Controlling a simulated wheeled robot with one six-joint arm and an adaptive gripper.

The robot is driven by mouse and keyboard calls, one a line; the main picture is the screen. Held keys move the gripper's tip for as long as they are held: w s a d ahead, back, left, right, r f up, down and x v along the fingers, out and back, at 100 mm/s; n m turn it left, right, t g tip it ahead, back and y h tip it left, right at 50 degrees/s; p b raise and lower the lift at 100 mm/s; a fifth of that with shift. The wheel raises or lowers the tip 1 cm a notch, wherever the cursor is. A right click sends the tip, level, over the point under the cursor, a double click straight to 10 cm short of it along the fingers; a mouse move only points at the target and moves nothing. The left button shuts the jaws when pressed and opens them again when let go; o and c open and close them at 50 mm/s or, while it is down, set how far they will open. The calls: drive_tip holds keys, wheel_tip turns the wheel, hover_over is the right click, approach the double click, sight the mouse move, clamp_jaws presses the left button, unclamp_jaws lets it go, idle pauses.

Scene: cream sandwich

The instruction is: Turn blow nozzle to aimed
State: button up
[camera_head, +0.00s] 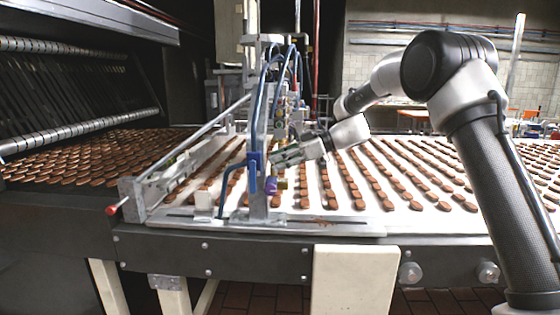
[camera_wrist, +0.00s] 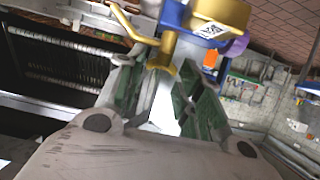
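A gold bent tube (camera_wrist: 163,52), which looks like the blow nozzle, shows in the wrist view just beyond my fingertips. It joins a blue and gold block with a printed code label (camera_wrist: 212,30) and a purple part (camera_wrist: 237,46). In the head view the purple part (camera_head: 270,186) sits low on the upright frame over the belt, and the nozzle itself is too small to make out clearly. My gripper (camera_wrist: 158,68) is open, with its green-sided fingers apart on either side of the tube's lower end. I cannot tell whether they touch it. My gripper (camera_head: 278,160) reaches the frame from the right.
A conveyor belt (camera_head: 350,211) carries rows of brown biscuits beneath my gripper. The upright frame holds a blue bracket (camera_head: 256,172) and blue hoses (camera_head: 262,95). A rail with a red-tipped end (camera_head: 113,209) stands at left. A slatted machine (camera_head: 70,90) is further left.

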drive_tip(key=c, duration=0.4)
drive_tip(key=shift+s+m+t, duration=0.15)
drive_tip(key=shift+m+t, duration=0.65)
drive_tip(key=shift+t, duration=0.2)
drive_tip(key=o, duration=1)
drive_tip(key=v, duration=1.2)
